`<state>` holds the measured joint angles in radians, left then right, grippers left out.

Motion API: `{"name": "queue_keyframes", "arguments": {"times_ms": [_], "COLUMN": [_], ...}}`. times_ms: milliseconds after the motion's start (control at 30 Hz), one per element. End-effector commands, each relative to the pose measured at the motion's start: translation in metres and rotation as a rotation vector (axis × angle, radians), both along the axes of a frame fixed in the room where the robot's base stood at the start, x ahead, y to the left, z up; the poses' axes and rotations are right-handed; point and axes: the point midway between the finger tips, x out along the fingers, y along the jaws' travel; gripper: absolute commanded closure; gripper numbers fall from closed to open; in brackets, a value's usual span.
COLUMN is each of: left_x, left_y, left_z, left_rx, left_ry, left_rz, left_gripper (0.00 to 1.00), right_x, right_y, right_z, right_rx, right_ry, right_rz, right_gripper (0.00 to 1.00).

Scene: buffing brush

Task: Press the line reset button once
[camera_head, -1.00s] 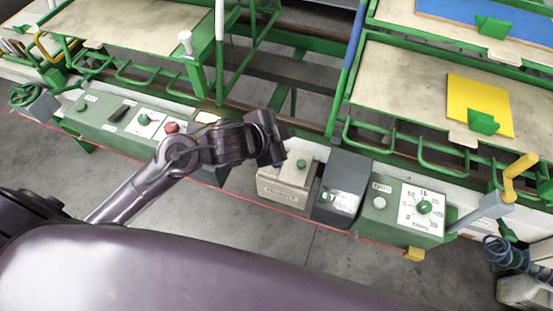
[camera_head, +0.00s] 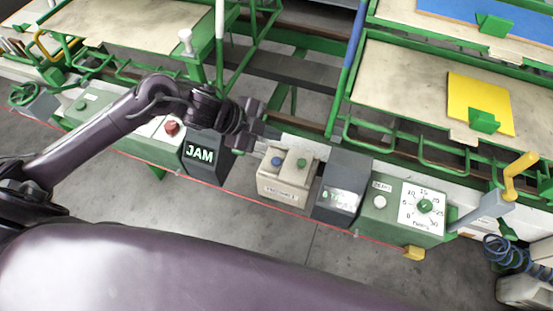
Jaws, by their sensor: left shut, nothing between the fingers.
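A beige control box (camera_head: 283,190) stands in the middle of the panel row, with a blue button (camera_head: 276,160) and a green button (camera_head: 301,163) on its top. Its front label is too small to read, so I cannot tell which button is the line reset. My left gripper (camera_head: 256,128) is shut and empty, above and just behind-left of the beige box, close to the blue button in the picture. I cannot tell whether it touches anything. My right gripper is not in view.
A dark display (camera_head: 200,156) reading "JAM" stands left, near a red button (camera_head: 172,128). Right of the beige box are another dark display (camera_head: 337,187) and a green box (camera_head: 402,212) with a white button and dial. A yellow-handled lever (camera_head: 519,175) stands far right.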

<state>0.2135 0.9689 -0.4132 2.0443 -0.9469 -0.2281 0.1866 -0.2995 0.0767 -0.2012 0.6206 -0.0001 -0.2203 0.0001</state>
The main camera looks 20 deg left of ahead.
Motion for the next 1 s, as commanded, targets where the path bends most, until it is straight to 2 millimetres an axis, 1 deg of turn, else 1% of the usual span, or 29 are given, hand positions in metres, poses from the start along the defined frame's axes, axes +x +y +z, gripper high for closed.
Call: {"name": "queue_keyframes", "arguments": {"times_ms": [267,533,733,1000], "left_x": [0.000,0.000,0.000,0.000], "left_y": [0.000,0.000,0.000,0.000], "left_z": [-0.029,-0.068,-0.084,-0.086], "left_rx": [0.000,0.000,-0.001,0.000], "left_ry": [-0.001,-0.001,0.000,-0.001], "left_rz": [0.001,0.001,0.001,0.001], "left_gripper": [1.00,1.00,1.00,1.00], "right_x": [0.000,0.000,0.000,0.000], "right_y": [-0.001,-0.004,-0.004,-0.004], "right_z": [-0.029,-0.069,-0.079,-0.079], "right_rx": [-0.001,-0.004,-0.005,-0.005], "right_ry": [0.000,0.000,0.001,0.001], "right_rz": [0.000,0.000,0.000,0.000], "right_gripper": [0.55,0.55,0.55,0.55]}}
